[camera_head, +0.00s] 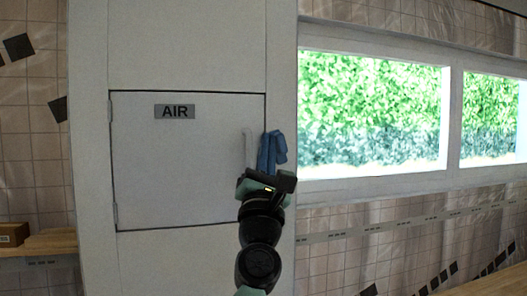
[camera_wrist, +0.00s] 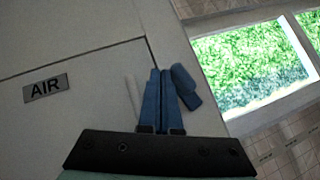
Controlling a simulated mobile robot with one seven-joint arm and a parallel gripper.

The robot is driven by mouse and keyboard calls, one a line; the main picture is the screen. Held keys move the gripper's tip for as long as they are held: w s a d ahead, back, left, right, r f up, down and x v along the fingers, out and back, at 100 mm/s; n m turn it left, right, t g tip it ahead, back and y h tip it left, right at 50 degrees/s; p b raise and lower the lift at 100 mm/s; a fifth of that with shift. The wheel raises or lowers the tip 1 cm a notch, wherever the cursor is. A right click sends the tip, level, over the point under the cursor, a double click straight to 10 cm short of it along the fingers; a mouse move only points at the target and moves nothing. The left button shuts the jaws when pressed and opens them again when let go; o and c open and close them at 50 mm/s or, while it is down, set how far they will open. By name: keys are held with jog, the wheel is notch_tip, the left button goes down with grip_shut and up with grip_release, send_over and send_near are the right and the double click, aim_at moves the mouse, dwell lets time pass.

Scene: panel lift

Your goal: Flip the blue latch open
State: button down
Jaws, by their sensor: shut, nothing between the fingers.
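The blue latch (camera_head: 280,147) is at the right edge of the white panel door (camera_head: 170,165) marked AIR. In the wrist view the latch (camera_wrist: 184,86) is a short, bent blue piece just right of my fingers, tilted down to the right. My gripper (camera_head: 267,136) has blue fingers that point up along the door's right edge, left of the latch. In the wrist view my gripper (camera_wrist: 160,71) is shut, with nothing between the fingers. I cannot tell whether the fingers touch the latch. The door looks closed, and my gripper hides its lower right edge.
A pale vertical handle (camera_head: 247,148) is on the door just left of my fingers. A window (camera_head: 373,110) is in the wall to the right. A wooden shelf with a brown box (camera_head: 12,234) is at the far left.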

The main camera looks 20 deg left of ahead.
jog(key=shift+w+f, duration=0.1)
jog(key=shift+f, duration=0.05)
jog(key=v, duration=1.2)
jog(key=shift+s, duration=0.35)
jog(key=shift+f, duration=0.1)
